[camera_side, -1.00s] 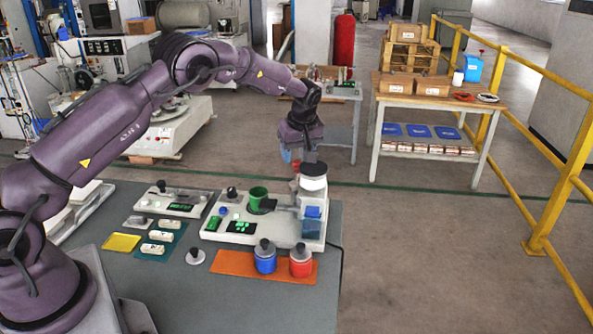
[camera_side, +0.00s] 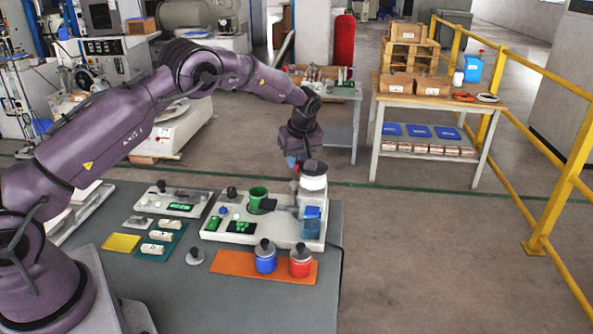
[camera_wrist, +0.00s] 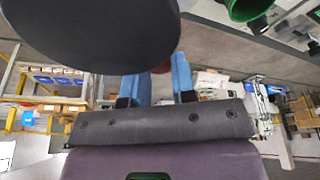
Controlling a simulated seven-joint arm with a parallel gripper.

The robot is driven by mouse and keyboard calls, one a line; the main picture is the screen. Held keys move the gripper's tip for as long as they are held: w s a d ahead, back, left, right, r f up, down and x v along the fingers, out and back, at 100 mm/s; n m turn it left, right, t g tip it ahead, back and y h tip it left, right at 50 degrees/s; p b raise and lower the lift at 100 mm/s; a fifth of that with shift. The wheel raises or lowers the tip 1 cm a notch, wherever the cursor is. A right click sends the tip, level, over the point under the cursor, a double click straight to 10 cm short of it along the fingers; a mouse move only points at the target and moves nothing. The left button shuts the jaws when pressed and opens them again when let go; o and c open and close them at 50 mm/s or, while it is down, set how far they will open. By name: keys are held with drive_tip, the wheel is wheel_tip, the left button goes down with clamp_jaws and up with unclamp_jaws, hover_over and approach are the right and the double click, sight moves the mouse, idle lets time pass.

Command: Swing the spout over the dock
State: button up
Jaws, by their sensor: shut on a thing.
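The bench unit (camera_side: 270,233) is white, with a black-lidded white canister (camera_side: 313,184) at its back right. A clear blue container (camera_side: 311,220) stands in front of the canister, within the unit's right part. My gripper (camera_side: 292,163) is beside the canister's upper left. In the wrist view its blue fingers (camera_wrist: 157,80) are shut on a small red part (camera_wrist: 161,67), mostly hidden by the canister's black lid (camera_wrist: 95,30). The red part seems to be the spout's handle; the spout itself is hidden. I cannot tell which part is the dock.
A green cup (camera_side: 258,195) stands on the unit, left of the canister. In front, an orange mat (camera_side: 232,263) holds a blue jar (camera_side: 265,259) and a red jar (camera_side: 300,263) with dark knobs. A yellow pad (camera_side: 122,243) lies left. Bare grey bench (camera_side: 200,300) shows at the front.

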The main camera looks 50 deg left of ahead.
drive_tip(key=shift+s+a, duration=0.45)
drive_tip(key=shift+s, duration=0.2)
drive_tip(key=shift+s+a, duration=0.25)
drive_tip(key=shift+s, duration=0.3)
drive_tip(key=shift+s+f, duration=0.1)
drive_tip(key=shift+s, duration=0.05)
drive_tip(key=shift+s+a, duration=0.1)
drive_tip(key=shift+s, duration=0.45)
idle(0.3)
